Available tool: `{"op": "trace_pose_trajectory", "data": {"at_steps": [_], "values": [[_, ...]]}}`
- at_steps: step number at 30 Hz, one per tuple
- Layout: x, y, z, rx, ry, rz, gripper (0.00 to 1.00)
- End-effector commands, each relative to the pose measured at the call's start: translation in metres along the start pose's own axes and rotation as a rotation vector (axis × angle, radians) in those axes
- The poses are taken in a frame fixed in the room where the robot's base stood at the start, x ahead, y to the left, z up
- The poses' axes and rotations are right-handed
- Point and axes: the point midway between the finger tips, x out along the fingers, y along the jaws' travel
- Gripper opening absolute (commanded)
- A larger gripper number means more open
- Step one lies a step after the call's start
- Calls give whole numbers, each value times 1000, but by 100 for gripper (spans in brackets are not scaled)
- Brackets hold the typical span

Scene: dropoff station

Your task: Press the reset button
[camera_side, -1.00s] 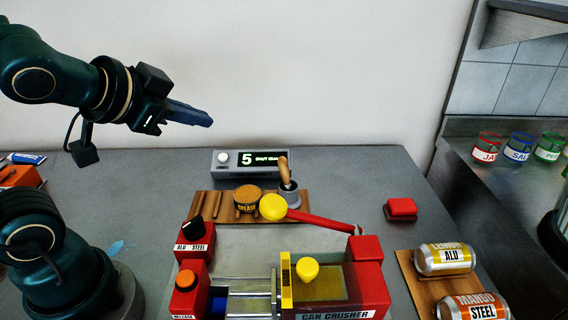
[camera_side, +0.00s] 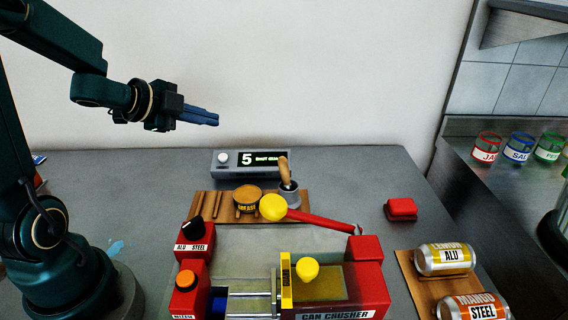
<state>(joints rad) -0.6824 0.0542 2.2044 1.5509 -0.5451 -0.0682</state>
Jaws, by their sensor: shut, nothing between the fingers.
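No label that I can read says reset. A grey display box (camera_side: 250,170) at the back of the bench has a round white button (camera_side: 223,157) on its left. Its screen shows a 5 and small text. An orange button (camera_side: 186,279) sits on a red block at the left of the can crusher (camera_side: 365,290); its label is too small to read surely. My gripper (camera_side: 214,119) is shut and empty. It appears above and slightly left of the display box in the picture, touching nothing, with its fingers pointing right.
A black knob (camera_side: 195,224) marked ALU and STEEL stands on the crusher. Its red lever with a yellow knob (camera_side: 273,207) crosses near a grease tin (camera_side: 248,197) and a brush in a pot (camera_side: 289,190). Cans lie on a wooden tray (camera_side: 418,291) at right. A red block (camera_side: 401,209) stands alone.

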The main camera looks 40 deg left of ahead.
Motion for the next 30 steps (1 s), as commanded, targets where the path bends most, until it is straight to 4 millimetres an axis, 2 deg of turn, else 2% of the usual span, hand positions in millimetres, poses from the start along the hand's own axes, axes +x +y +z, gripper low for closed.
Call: {"op": "trace_pose_trajectory", "data": {"at_steps": [14,30], "values": [[4,4,4,-5,-2,1,0],[48,35,35,-8,-1,2,0]]}}
